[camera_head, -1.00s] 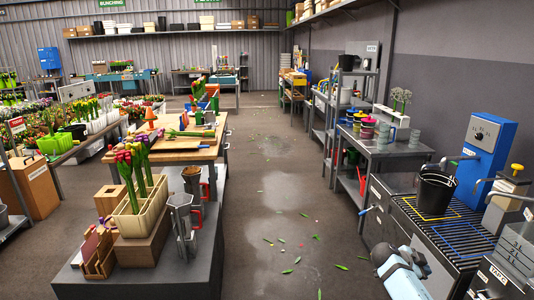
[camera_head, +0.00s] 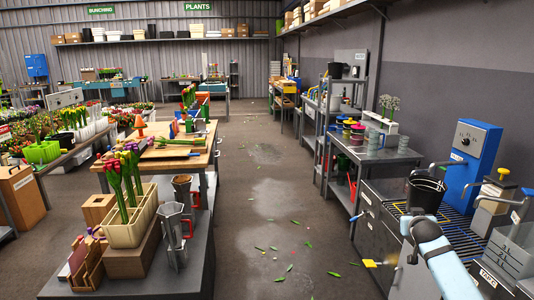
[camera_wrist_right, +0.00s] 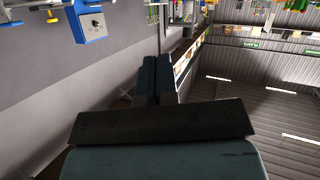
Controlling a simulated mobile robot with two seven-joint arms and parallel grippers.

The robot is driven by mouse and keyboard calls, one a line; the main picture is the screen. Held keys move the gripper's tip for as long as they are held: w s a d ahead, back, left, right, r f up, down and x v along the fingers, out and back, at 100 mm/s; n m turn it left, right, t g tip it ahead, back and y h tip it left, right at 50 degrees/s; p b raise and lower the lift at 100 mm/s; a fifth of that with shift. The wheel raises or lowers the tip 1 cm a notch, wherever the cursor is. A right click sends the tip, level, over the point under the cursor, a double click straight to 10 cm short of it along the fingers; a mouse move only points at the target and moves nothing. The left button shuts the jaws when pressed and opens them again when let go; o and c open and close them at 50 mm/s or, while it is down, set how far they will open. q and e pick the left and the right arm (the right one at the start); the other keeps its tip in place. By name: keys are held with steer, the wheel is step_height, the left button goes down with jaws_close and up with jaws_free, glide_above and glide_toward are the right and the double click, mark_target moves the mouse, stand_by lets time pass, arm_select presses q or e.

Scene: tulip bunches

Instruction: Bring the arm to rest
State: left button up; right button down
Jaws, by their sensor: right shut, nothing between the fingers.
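My right arm (camera_head: 440,258) comes in from the lower right in the head view, light blue and grey. Its upper end is in front of the conveyor with the black bucket; I cannot tell from this view whether it touches anything. The right gripper (camera_wrist_right: 155,75) shows in the wrist view with its two dark fingers shut together and nothing between them. The wrist view is tilted, with a grey wall and a blue box behind the fingers. My left gripper is not in view.
A black bucket (camera_head: 425,193) stands on the roller conveyor beside a blue machine (camera_head: 470,155). At left, a dark table holds a cream planter (camera_head: 130,224) of tulips and metal jugs (camera_head: 172,235). The aisle floor (camera_head: 270,220) between is open, with scattered leaves.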

steer(key=s+a+f+n+t+y+b, duration=0.1)
steer(key=s+a+f+n+y+b, duration=0.35)
steer(key=s+a+f, duration=0.65)
steer(key=s+a+f+n+g+y+b, duration=0.1)
steer(key=s+a+f+b, duration=0.1)
steer(key=s+a+f, duration=0.65)
steer(key=s+a+f+n+g+y+b, duration=0.15)
steer(key=s+a+f, duration=0.35)
steer(key=s+f, duration=0.6)
arm_select(q)
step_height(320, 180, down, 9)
steer(key=b, duration=0.2)
arm_select(e)
steer(key=s+a+m+y, duration=0.1)
steer(key=s+a, duration=0.2)
steer(key=s, duration=0.5)
steer(key=s+a+m, duration=0.1)
steer(key=s+a, duration=0.1)
steer(key=s, duration=0.6)
arm_select(q)
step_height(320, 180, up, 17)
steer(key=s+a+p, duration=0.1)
steer(key=p, duration=2.2)
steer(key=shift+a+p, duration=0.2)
steer(key=shift+p, duration=0.15)
arm_select(e)
step_height(320, 180, up, 17)
steer(key=s+d, duration=0.1)
steer(key=shift+s+d+r+g, duration=0.2)
steer(key=shift+g, duration=0.25)
